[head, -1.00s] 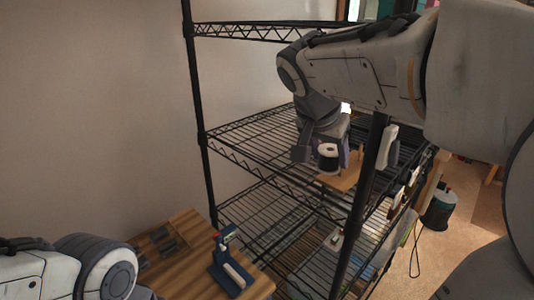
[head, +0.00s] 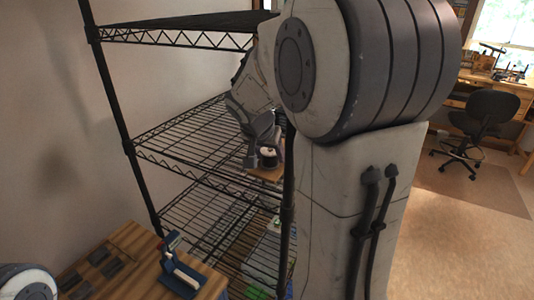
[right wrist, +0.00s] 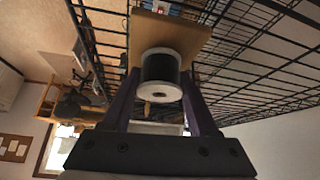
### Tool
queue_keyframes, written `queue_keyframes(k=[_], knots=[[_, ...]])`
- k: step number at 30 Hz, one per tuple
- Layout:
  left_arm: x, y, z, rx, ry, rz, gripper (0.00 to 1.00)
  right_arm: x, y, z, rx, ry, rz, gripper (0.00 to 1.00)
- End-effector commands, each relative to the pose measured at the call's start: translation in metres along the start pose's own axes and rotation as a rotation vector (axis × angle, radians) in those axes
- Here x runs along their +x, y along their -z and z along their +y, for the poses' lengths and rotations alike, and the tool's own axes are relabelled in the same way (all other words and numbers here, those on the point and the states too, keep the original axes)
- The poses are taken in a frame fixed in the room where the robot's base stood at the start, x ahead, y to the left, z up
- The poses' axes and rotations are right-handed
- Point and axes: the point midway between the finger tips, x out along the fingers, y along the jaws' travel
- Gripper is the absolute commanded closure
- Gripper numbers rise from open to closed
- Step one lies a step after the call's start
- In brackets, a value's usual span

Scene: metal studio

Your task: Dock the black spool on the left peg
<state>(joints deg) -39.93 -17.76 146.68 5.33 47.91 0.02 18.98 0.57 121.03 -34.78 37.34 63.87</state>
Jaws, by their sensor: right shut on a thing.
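The black spool (head: 268,157) has white end flanges and shows upright in the head view. My right gripper (right wrist: 160,88) is shut on the spool (right wrist: 161,67), with one finger on each side in the right wrist view. The spool is at a wooden board (head: 263,174) on the middle wire shelf. The board (right wrist: 172,32) shows behind the spool in the wrist view. A light wooden peg (right wrist: 147,107) sticks out past the spool's white flange. I cannot tell whether a peg runs through the spool. My left gripper is out of view.
The black wire rack (head: 118,110) has a post in front of the board and another shelf above. A wooden table (head: 130,262) with a blue tool (head: 180,272) stands at the lower left. A black chair (head: 490,115) stands on open floor to the right.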

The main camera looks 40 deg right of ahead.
Motion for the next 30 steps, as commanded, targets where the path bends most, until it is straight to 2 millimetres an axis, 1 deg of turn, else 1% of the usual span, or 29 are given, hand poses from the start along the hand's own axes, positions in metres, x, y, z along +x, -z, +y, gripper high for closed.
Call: queue_keyframes(k=[8, 12, 13, 15, 25, 27, 29, 30], knots=[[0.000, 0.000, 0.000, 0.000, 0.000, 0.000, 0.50, 0.002, -0.001, 0.000, 0.001, 0.001, 0.001, 0.94], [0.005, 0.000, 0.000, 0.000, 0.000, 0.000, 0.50, 0.005, -0.003, 0.000, 0.001, 0.001, 0.001, 0.94], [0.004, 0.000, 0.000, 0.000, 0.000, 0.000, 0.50, 0.004, -0.003, 0.000, 0.001, 0.001, 0.001, 0.33], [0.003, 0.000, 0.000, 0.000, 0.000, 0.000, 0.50, 0.004, -0.002, 0.000, 0.001, 0.000, 0.001, 0.10], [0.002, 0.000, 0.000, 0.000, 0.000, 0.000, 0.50, 0.003, -0.002, 0.000, 0.001, 0.000, 0.000, 0.10], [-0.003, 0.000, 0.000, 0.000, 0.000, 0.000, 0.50, -0.001, 0.000, 0.000, 0.000, 0.000, 0.000, 0.10], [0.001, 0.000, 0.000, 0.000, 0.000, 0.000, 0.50, -0.006, 0.000, -0.001, 0.001, 0.002, 0.004, 0.10], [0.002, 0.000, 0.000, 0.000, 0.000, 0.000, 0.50, -0.012, 0.000, -0.001, 0.002, 0.003, 0.006, 0.10]])
